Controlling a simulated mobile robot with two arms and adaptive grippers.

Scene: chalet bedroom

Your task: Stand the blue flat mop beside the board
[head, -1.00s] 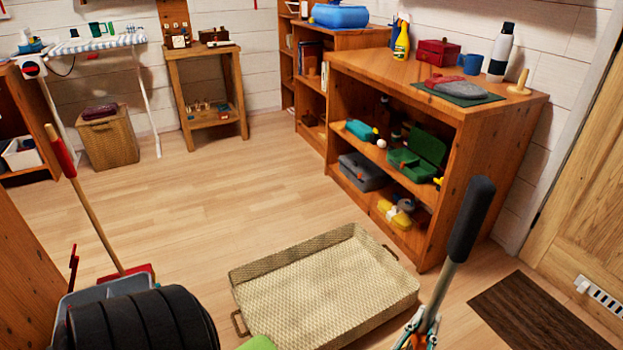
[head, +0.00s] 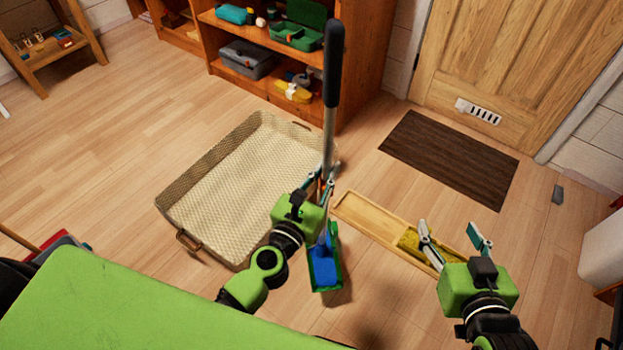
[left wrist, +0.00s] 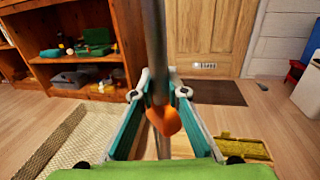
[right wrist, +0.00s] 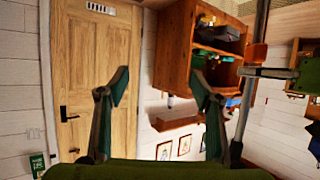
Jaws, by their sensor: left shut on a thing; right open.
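The blue flat mop has a grey pole with a black grip (head: 333,65) and a blue head (head: 325,266) with a green edge. My left gripper (head: 322,184) is shut on its pole, which stands nearly upright with the head low near the floor; I cannot tell whether it touches. In the left wrist view the pole (left wrist: 155,45) runs between the fingers, by an orange part (left wrist: 166,121). A narrow pale wooden board or tray (head: 366,214) with a yellow patch lies right of the mop. My right gripper (head: 455,236) is open and empty above its right end.
A large woven tray (head: 235,165) lies on the floor left of the mop. A dark mat (head: 450,160) lies before the wooden door (head: 520,65). A wooden shelf (head: 365,65) stands behind.

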